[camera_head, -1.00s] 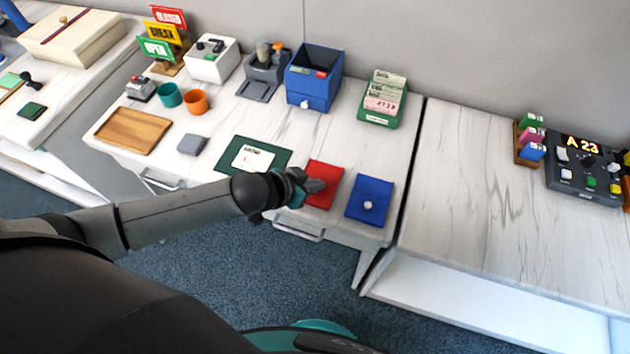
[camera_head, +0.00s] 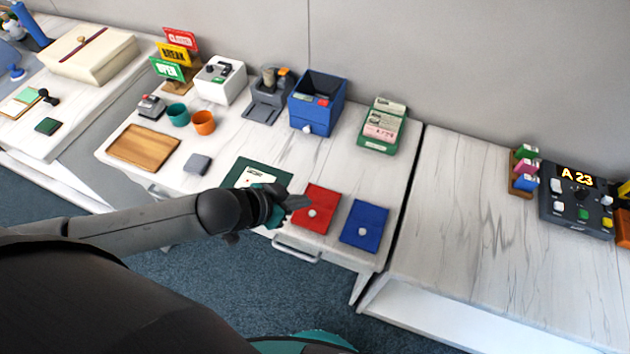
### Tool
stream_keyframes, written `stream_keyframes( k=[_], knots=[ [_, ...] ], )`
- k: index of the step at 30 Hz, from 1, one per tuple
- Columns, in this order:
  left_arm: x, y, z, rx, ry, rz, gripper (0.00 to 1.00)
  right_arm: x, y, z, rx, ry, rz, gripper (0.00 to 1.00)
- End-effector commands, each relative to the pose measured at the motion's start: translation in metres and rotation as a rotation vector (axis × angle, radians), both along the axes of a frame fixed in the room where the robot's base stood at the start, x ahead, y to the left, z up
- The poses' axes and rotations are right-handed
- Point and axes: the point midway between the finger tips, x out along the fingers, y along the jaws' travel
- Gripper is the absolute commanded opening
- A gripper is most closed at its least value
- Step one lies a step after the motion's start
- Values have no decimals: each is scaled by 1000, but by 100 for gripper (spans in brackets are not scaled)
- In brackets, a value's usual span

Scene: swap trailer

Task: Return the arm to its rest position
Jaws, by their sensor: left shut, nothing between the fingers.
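My left arm (camera_head: 150,229) reaches in from the left, its forearm over the blue carpet and the table's front edge. My left gripper (camera_head: 298,202) is shut and empty. It sits above the front of the table, between the green mat (camera_head: 240,172) and the red pouch (camera_head: 318,207), and covers part of the mat and the white card (camera_head: 262,173) on it. The red pouch shows a white button. A blue pouch (camera_head: 364,223) with a white button lies to its right. My right gripper is not in view.
A wooden tray (camera_head: 143,147), a grey pad (camera_head: 197,164), teal (camera_head: 178,115) and orange cups (camera_head: 203,122) stand left. A blue box (camera_head: 318,103) and green card holder (camera_head: 382,127) stand behind. The right table (camera_head: 470,220) is mostly bare, with a display console (camera_head: 577,203).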

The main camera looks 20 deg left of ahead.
Motion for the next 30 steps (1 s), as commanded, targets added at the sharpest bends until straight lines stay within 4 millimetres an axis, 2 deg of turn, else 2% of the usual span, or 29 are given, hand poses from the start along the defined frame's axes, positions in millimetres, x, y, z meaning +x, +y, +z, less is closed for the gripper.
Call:
stream_keyframes(
  k=[8,14,17,20,30],
  knots=[
    [-1,0,1,-1,0,1,0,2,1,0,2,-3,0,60],
    [-8,-21,8,6,14,24,0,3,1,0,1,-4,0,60],
    [-18,-33,16,27,41,62,0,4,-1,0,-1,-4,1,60],
    [-31,-36,24,58,89,115,0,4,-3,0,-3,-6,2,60],
    [-90,-10,37,152,308,270,0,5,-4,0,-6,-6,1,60]
  ],
)
